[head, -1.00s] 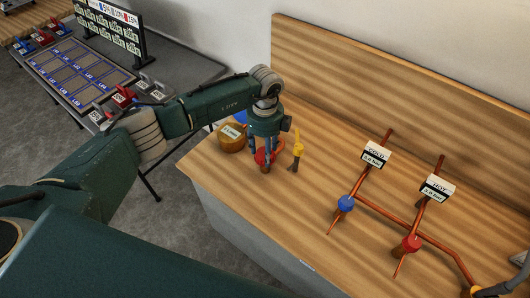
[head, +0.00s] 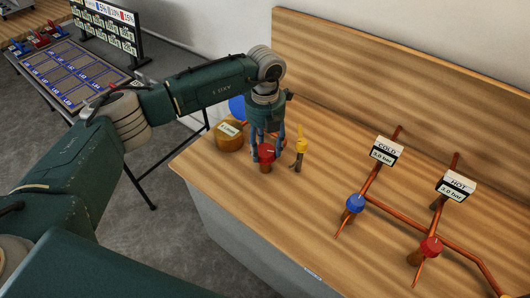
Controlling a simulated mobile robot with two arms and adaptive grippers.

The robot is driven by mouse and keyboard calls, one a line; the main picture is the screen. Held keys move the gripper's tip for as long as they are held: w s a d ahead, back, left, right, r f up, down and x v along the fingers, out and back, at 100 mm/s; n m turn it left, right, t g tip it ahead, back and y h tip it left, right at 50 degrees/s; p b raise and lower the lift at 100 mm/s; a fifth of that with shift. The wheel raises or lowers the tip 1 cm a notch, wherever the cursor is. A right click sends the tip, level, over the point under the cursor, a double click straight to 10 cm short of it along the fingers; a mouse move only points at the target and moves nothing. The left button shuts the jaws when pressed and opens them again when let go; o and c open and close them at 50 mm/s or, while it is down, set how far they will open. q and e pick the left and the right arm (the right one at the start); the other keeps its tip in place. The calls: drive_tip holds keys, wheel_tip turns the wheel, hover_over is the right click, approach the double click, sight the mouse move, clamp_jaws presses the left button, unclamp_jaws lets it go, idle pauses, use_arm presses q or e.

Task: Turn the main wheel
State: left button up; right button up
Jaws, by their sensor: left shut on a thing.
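My left gripper (head: 267,139) points down over the bench, its fingers shut on a small red wheel-like piece (head: 266,152) on a brown stem. The fingers partly hide the piece. A yellow-topped piece (head: 301,147) stands just to its right, apart from the gripper. A blue wheel (head: 355,203) marks the copper pipe under the COLD sign, and a red wheel (head: 430,247) the pipe under the HOT sign. No wheel is labelled as the main one. My right gripper is out of view.
The pipes and signs (head: 387,151) (head: 455,186) occupy the right of the wooden bench (head: 330,245). A round wooden container (head: 229,138) and a blue round thing (head: 237,107) stand left of the gripper. A dark table (head: 70,75) with labelled trays is at the back left.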

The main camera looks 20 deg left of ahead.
sight(265, 150)
use_arm(q)
drive_tip(key=m+b, duration=0.4)
drive_tip(key=m, duration=0.1)
drive_tip(key=shift+f+m, duration=0.15)
drive_tip(key=shift+m, duration=0.15)
drive_tip(key=m+b, duration=0.2)
drive_tip(key=m, duration=0.1)
drive_tip(key=shift+r+m+b, duration=0.2)
drive_tip(key=shift+m+b, duration=0.6)
drive_tip(key=shift+m, duration=0.5)
drive_tip(key=o, duration=1.2)
wheel_tip(265, 150, up, 12)
